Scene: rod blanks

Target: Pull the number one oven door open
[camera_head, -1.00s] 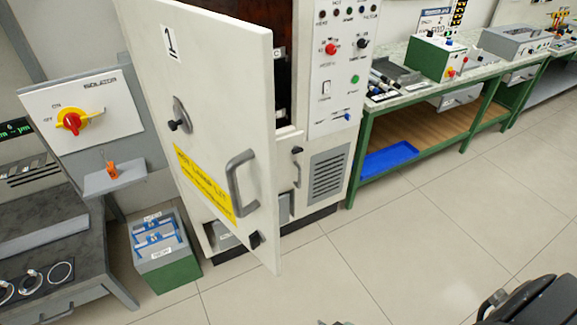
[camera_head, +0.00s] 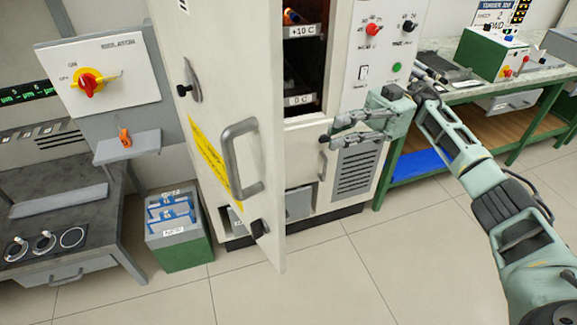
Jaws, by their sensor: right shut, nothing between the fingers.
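The number one oven door (camera_head: 232,90) is a white panel with a grey handle (camera_head: 238,160) and a yellow label, seen in the head view. It stands partly open, swung out from the oven (camera_head: 350,150). Shelves marked +10 C and 0 C show in the gap. My right gripper (camera_head: 328,138) is to the right of the door's free edge, in front of the oven's lower front. It is shut and empty, and appears apart from the door. The top of the door is cut off. My left gripper is not in view.
The oven's control panel (camera_head: 378,62) has red and green knobs. A green-framed bench (camera_head: 500,110) stands at the right. An isolator box (camera_head: 105,75) is on the left, above a green-grey bin (camera_head: 180,236). The tiled floor (camera_head: 300,290) in front is clear.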

